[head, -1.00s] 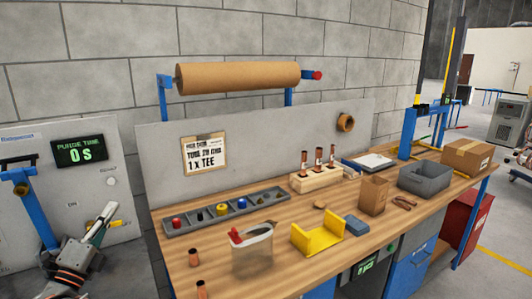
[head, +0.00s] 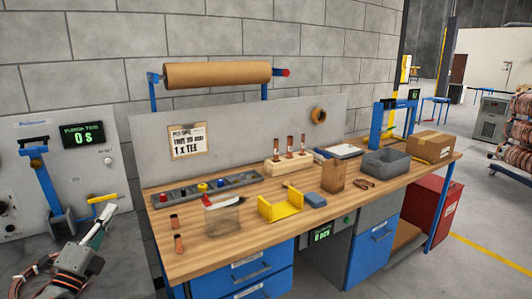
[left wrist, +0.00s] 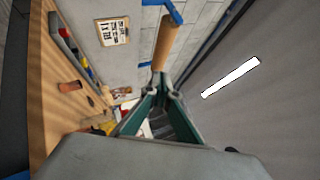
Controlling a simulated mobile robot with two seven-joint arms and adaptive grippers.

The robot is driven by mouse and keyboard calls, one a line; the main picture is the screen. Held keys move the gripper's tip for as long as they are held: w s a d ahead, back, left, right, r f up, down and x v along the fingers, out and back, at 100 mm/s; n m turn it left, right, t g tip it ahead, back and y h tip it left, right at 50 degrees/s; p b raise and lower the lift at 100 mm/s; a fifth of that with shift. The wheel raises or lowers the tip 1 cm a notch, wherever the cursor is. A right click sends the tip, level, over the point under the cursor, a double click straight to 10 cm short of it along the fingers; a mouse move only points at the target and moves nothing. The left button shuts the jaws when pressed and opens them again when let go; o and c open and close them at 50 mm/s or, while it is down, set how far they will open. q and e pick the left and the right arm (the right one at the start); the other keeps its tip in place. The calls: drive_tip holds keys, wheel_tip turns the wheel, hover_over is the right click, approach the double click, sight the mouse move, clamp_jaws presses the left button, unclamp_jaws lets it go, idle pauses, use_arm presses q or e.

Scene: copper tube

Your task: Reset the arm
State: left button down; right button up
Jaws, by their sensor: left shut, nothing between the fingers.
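My left gripper (head: 108,213) is at the lower left of the head view, in front of the grey panel and left of the workbench (head: 230,250). Its green fingers also show in the left wrist view (left wrist: 164,88), closing together at the tips with nothing between them. It is apart from the bench and its objects. Two short copper pieces (head: 174,221) (head: 179,244) stand near the bench's left end. Several copper tubes (head: 290,146) stand in a wooden block (head: 288,164) at the back. My right gripper is not in view.
A compartment tray (head: 165,199), a clear container (head: 223,220), a yellow holder (head: 280,208), a brown box (head: 334,178) and a grey bin (head: 385,163) stand on the bench. The grey panel (head: 25,190) with a blue bracket is close behind my left arm.

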use_arm(q)
drive_tip(key=s+d+f+n+g, duration=0.1)
drive_tip(key=d+f, duration=0.1)
drive_tip(key=f, duration=0.3)
drive_tip(key=s+d+f+n+g, duration=0.1)
drive_tip(key=d+f+n, duration=0.1)
drive_tip(key=f, duration=0.3)
drive_tip(key=s+d+f+n+g, duration=0.1)
drive_tip(key=s+d+f, duration=0.1)
drive_tip(key=f, duration=0.3)
drive_tip(key=shift+f+n, duration=0.1)
drive_tip(key=shift+n, duration=0.3)
drive_tip(key=s+d+f+n+g, duration=0.3)
drive_tip(key=s+d+f+n, duration=0.1)
drive_tip(key=s+f, duration=0.4)
drive_tip(key=s+d+f+n+g, duration=0.3)
drive_tip(key=s+d+f+n, duration=0.2)
drive_tip(key=s+f, duration=0.4)
drive_tip(key=s+d+f+n+g, duration=0.2)
drive_tip(key=s+d+f+n, duration=0.3)
drive_tip(key=s+f, duration=0.3)
drive_tip(key=shift+s+d+f+g+y, duration=0.2)
drive_tip(key=shift+s+d+g+y, duration=0.25)
drive_tip(key=shift+s, duration=0.8)
